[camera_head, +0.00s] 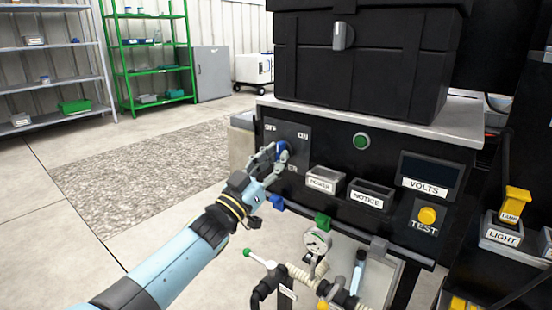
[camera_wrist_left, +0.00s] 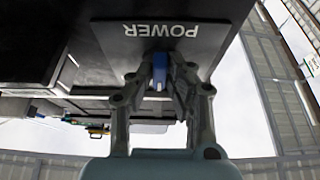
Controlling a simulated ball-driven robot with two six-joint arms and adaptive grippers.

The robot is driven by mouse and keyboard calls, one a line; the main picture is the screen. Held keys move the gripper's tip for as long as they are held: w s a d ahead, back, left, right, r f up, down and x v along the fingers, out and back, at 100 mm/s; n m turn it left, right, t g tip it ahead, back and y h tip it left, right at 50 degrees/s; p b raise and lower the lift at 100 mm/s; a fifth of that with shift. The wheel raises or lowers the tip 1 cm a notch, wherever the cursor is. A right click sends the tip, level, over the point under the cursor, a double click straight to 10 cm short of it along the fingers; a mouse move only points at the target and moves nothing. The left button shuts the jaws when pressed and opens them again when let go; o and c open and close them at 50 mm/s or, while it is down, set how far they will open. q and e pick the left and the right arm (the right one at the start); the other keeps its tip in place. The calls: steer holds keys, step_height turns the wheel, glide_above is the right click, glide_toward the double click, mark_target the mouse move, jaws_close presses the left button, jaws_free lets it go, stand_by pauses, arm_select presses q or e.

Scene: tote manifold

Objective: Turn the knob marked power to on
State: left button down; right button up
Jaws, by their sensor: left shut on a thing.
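The blue power knob (camera_head: 282,150) sits on a dark plate (camera_head: 300,134) with OFF at its upper left and ON at its upper right, on the front of the black panel. My left gripper (camera_head: 272,156) is at the knob, its fingers around it, and partly hides the plate's lower lettering. In the left wrist view the word POWER shows upside down above the knob (camera_wrist_left: 160,72), which sits between the fingers of my left gripper (camera_wrist_left: 162,88). I cannot tell exactly which way the knob points. My right gripper is not in view.
A POWER-labelled bin (camera_head: 321,184) and a NOTICE bin (camera_head: 367,200) jut out right of the knob. A green button (camera_head: 361,141), a VOLTS display (camera_head: 430,170) and a yellow TEST button (camera_head: 427,216) lie farther right. A gauge (camera_head: 318,241) and pipes stand below. Open floor lies left.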

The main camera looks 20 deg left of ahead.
arm_select(q)
steer(key=m+h, duration=0.1)
steer(key=m, duration=0.1)
steer(key=m+g+h, duration=0.1)
steer(key=m, duration=0.2)
steer(key=shift+w+a+r, duration=0.1)
steer(key=shift+a, duration=0.1)
steer(key=m+g+h, duration=0.1)
steer(key=m, duration=0.1)
steer(key=m+g+h+p, duration=0.1)
steer(key=m, duration=0.2)
steer(key=shift+a+m, duration=0.1)
steer(key=shift+m, duration=0.2)
steer(key=shift+m+g, duration=0.4)
steer(key=shift+m, duration=0.2)
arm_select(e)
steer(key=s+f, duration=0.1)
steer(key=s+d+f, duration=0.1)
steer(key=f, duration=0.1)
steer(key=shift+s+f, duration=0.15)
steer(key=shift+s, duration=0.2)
arm_select(q)
steer(key=shift+m, duration=0.3)
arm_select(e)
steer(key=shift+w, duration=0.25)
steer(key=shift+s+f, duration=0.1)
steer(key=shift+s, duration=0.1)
